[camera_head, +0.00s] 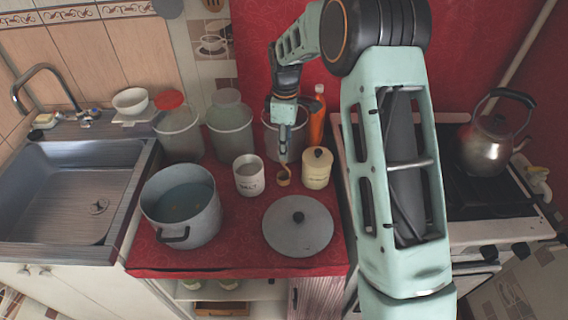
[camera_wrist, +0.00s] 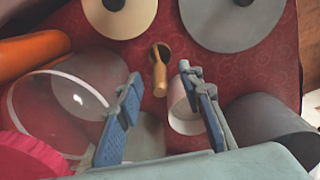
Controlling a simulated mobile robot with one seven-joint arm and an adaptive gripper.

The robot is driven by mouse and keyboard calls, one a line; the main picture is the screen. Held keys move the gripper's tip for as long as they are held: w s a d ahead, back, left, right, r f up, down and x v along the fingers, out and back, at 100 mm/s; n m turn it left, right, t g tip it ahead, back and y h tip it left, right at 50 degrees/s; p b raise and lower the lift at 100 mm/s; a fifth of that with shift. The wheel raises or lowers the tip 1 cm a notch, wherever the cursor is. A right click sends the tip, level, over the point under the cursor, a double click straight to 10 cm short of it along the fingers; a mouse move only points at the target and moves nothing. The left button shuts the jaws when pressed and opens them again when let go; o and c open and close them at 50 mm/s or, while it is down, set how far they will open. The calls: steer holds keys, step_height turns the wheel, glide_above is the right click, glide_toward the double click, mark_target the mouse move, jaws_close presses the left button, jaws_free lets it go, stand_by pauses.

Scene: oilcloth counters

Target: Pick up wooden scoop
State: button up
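The wooden scoop (camera_head: 283,178) is a small brown piece on the red counter, between the white mug and the cream canister. In the wrist view the scoop (camera_wrist: 159,76) has its light handle toward me and its darker bowl end farther off. My gripper (camera_head: 284,154) points down just above the scoop. In the wrist view my gripper (camera_wrist: 160,82) is open, with a blue-padded finger on each side of the scoop's handle and a gap on both sides. Whether the fingers are level with the handle, I cannot tell.
Close around stand the white mug (camera_head: 248,175), the cream canister (camera_head: 316,170), the orange bottle (camera_head: 317,122) and a clear container (camera_wrist: 62,112). A grey lid (camera_head: 298,226) and a large pot (camera_head: 181,204) are nearer the front. Red cloth (camera_head: 233,245) between them is bare.

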mark_target(284, 163)
steer(key=f, duration=0.4)
steer(key=shift+w+a+f, duration=0.15)
steer(key=shift+a, duration=0.1)
steer(key=shift+c, duration=0.5)
jaws_close()
